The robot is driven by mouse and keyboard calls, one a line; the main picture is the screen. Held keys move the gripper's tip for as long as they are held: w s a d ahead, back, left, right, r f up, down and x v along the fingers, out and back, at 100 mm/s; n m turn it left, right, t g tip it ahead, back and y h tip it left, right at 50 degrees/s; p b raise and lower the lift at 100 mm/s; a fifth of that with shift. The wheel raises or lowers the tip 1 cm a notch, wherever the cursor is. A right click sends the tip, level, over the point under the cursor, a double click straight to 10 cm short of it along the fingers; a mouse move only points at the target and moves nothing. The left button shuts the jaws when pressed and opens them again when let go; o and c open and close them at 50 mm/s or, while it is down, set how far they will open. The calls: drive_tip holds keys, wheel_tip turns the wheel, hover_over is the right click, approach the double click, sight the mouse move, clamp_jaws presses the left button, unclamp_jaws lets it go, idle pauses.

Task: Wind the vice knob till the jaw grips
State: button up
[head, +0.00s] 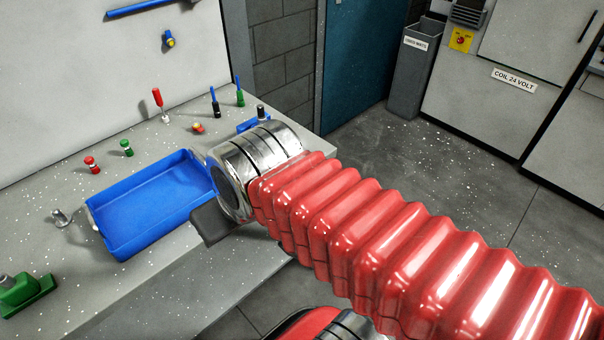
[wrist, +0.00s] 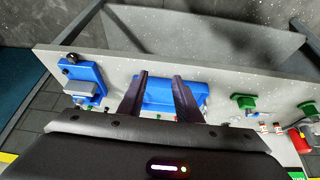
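The vice (wrist: 97,73) is blue with a grey block and small dark knob-like parts, near the left end of the bench in the wrist view. In the head view, a blue piece with a black knob (head: 261,111), which looks like the vice, shows behind my silver wrist and is partly hidden. I cannot tell whether the jaw touches anything. My gripper (wrist: 160,75) has its two dark fingers apart with nothing between them. The fingers point over the blue tray, to the right of the vice in the wrist view, and are apart from the vice.
The blue tray (head: 108,243) looks empty on the speckled bench (head: 50,190). A red-handled tool (head: 158,98), red and green capped pieces and dark-handled tools stand behind it. A green block (head: 22,291) is at the left. A waste bin (head: 414,75) stands far off; the floor between is clear.

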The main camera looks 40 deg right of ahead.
drive_tip(key=shift+a, duration=0.1)
drive_tip(key=shift+o, duration=2)
drive_tip(key=shift+f+g, duration=0.3)
drive_tip(key=shift+f, duration=0.2)
drive_tip(key=w+d+f+m+y, duration=0.2)
drive_tip(key=f+m+y, duration=0.35)
drive_tip(key=m, duration=0.25)
drive_tip(key=w+d+f+m+y, duration=0.2)
drive_tip(key=d+f+m+y, duration=0.1)
drive_tip(key=f+m+y, duration=0.4)
drive_tip(key=d+f+m+t+h, duration=0.2)
drive_tip(key=d+m+t+h, duration=0.2)
drive_tip(key=d+m, duration=0.3)
drive_tip(key=s+d+f+m+t+h, duration=0.1)
drive_tip(key=d+f+m+t+h, duration=0.2)
drive_tip(key=d+m, duration=0.4)
drive_tip(key=d+f+m+t+h, duration=0.3)
drive_tip(key=d+m+t+h, duration=0.2)
drive_tip(key=d, duration=0.8)
drive_tip(key=shift+s+m+t, duration=0.35)
drive_tip(key=shift+m+t, duration=0.15)
drive_tip(key=shift+m, duration=0.7)
